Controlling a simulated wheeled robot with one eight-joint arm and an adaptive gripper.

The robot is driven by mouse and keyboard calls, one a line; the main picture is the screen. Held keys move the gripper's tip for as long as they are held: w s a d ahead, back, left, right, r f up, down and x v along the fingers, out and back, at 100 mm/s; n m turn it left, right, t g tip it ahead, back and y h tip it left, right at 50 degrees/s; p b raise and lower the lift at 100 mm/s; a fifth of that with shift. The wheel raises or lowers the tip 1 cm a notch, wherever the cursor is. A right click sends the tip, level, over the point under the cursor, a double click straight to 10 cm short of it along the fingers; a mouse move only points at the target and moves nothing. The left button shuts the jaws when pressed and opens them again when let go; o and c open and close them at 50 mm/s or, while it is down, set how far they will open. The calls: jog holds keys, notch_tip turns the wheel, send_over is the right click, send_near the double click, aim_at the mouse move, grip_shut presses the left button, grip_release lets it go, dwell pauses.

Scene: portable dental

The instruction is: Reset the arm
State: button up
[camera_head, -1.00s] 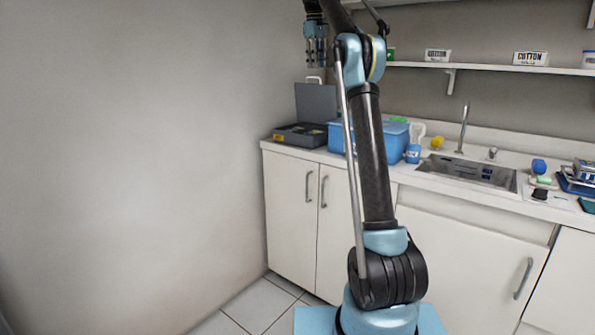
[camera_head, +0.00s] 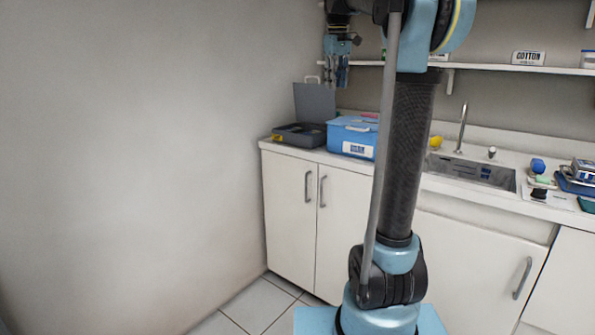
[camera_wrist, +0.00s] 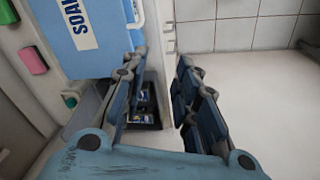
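My arm rises from its blue base in the head view, with its upper joint near the top edge. My gripper (camera_head: 337,76) hangs pointing down above the counter, near the open grey case (camera_head: 300,134) and the blue box (camera_head: 352,138). In the wrist view, its two dark fingers are spread apart with a gap between them (camera_wrist: 161,80), and nothing is held. The blue box (camera_wrist: 105,58) with a white label also shows in the wrist view, beyond the left finger.
A wall shelf (camera_head: 500,67) runs behind my arm. A sink (camera_head: 472,172) with a tap (camera_head: 462,128) is set in the counter (camera_head: 495,202). Small items and a blue tray (camera_head: 572,186) lie at the right. The left wall (camera_head: 140,160) is bare.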

jog(key=s+d+f+m, duration=0.2)
jog(key=s+f+m, duration=0.1)
jog(key=s+f, duration=1.5)
jog(key=s+d+f+m, duration=0.3)
jog(key=s+f, duration=1.6)
jog(key=f, duration=0.5)
jog(key=shift+f+t, duration=0.15)
jog(key=shift+t, duration=0.15)
jog(key=shift+d, duration=0.1)
jog(key=shift+w+f, duration=0.2)
jog(key=shift+w, duration=0.3)
